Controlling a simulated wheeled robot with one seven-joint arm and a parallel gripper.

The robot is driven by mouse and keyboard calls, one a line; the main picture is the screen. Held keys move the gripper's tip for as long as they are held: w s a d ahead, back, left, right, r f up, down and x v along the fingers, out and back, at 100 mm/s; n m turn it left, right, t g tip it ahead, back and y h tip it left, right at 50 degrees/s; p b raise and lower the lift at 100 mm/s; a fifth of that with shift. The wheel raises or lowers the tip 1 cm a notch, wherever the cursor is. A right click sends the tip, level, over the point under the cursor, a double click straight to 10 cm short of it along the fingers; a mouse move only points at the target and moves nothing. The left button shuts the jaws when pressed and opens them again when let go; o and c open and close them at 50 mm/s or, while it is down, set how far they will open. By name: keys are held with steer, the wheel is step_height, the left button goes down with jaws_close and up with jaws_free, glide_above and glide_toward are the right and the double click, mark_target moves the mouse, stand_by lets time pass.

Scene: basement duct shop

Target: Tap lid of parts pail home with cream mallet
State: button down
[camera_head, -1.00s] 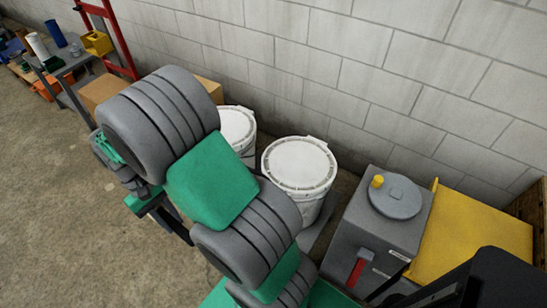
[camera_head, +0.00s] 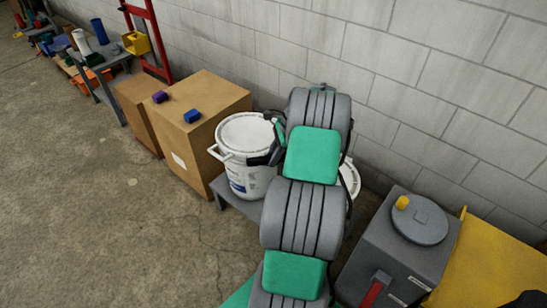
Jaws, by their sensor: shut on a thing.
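A white lidded pail (camera_head: 246,177) with a dark label stands on a low grey platform in front of the wall. Its lid (camera_head: 243,133) lies on top; I cannot tell whether it is fully seated. A second white lidded pail (camera_head: 349,180) is mostly hidden behind my arm. I cannot tell which is the parts pail. My gripper (camera_head: 267,156) is at the right side of the left pail, partly hidden by my arm. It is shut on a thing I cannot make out. I cannot pick out a cream mallet.
Cardboard boxes (camera_head: 203,115) stand left of the pails, with a purple and a blue item on top. A grey box with a round lid (camera_head: 419,222) and a yellow panel (camera_head: 490,262) are at the right. A red hand truck and grey bench are at the upper left. Floor at left is clear.

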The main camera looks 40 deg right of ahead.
step_height(320, 180, down, 4)
steer(key=b, duration=0.5)
steer(key=shift+d+f+b, duration=0.1)
steer(key=shift+f+b, duration=0.15)
steer(key=shift+b, duration=0.15)
step_height(320, 180, down, 4)
steer(key=shift+r+b, duration=0.1)
steer(key=shift+b, duration=0.2)
step_height(320, 180, up, 8)
steer(key=p, duration=0.9)
steer(key=shift+f, duration=0.25)
